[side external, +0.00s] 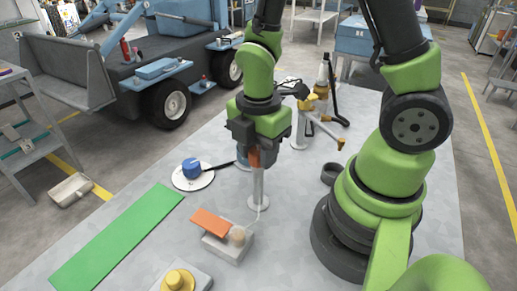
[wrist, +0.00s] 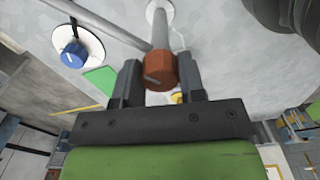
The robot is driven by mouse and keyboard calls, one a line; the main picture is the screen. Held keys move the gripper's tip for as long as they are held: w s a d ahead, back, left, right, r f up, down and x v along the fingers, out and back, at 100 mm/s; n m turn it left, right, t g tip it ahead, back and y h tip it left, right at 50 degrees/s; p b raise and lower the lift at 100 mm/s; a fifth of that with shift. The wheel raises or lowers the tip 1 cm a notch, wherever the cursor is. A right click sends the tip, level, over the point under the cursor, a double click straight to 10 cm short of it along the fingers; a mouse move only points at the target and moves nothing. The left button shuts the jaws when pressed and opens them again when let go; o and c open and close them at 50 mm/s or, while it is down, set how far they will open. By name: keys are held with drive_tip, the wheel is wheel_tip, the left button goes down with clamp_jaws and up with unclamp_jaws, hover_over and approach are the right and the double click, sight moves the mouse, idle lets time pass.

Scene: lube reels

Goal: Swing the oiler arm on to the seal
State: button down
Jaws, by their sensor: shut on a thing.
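My gripper (side external: 256,146) points down at the middle of the grey table, above a pale post. In the wrist view its two dark fingers (wrist: 160,68) are shut on an orange-brown grip (wrist: 159,76), one on each side. That grip also shows below the gripper in the side view (side external: 254,159). A grey tube (wrist: 160,32) runs from the grip toward a round white base; I take this to be the oiler arm. I cannot tell for sure which part is the seal. A blue knob (side external: 191,168) on a white disc (side external: 194,179) stands left of the gripper, apart from it.
An orange flap (side external: 210,223) and tan ball sit on a grey block in front. A yellow knob (side external: 177,280) is nearer the front edge. A green strip (side external: 118,240) lies at left. A yellow jointed fixture (side external: 318,112) stands behind, and a dark ring (side external: 331,174) lies at right.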

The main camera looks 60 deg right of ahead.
idle(0.4)
drive_tip(key=c, duration=0.7)
unclamp_jaws()
drive_tip(key=shift+r, duration=0.1)
wheel_tip(320, 180, up, 10)
drive_tip(key=shift+f, duration=0.1)
drive_tip(key=s+r+m+t+y, duration=0.1)
drive_tip(key=s+r+m+t, duration=0.2)
drive_tip(key=m, duration=0.7)
drive_tip(key=s+a+r+m+t+y, duration=0.1)
drive_tip(key=s+r+m+t, duration=0.2)
drive_tip(key=r+m, duration=0.3)
drive_tip(key=m+t, duration=0.1)
drive_tip(key=m, duration=0.3)
drive_tip(key=shift+a+r, duration=0.15)
